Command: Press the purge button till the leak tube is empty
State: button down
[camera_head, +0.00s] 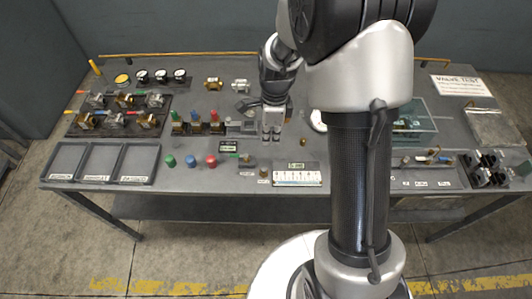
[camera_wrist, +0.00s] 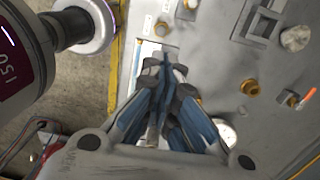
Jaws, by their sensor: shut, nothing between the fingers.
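My gripper (camera_head: 271,136) points down over the middle of the grey test bench, behind a white graduated panel (camera_head: 297,179). In the wrist view my gripper's fingers (camera_wrist: 166,70) are together with nothing between them. They cover part of a pale strip on the bench; contact with the surface cannot be told. I cannot tell which control is the purge button. Green (camera_head: 170,161), blue (camera_head: 190,161) and red (camera_head: 211,161) knobs or buttons stand in the front row. The leak tube cannot be made out for sure; the graduated panel is too small to read for a level.
Three empty-looking trays (camera_head: 56,178) lie at the front left. Valves (camera_head: 125,100) and gauges (camera_head: 161,76) stand behind them. A clear box (camera_head: 428,120) and a switch block (camera_head: 485,168) are at the right. Brass fittings (camera_wrist: 250,87) show near the fingers. My arm hides the centre right.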

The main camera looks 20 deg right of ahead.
jog(key=shift+s, duration=0.15)
jog(key=b, duration=0.4)
send_near(268, 172)
notch_tip(268, 172, down, 5)
jog(key=shift+a+f, duration=0.15)
jog(key=shift+f, duration=0.1)
jog(key=shift+f, duration=1.15)
jog(key=shift+r, duration=0.4)
notch_tip(268, 172, up, 14)
jog(key=p, duration=0.5)
jog(key=shift+w+d, duration=0.4)
jog(key=shift+d, duration=0.05)
jog(key=shift+f, duration=0.1)
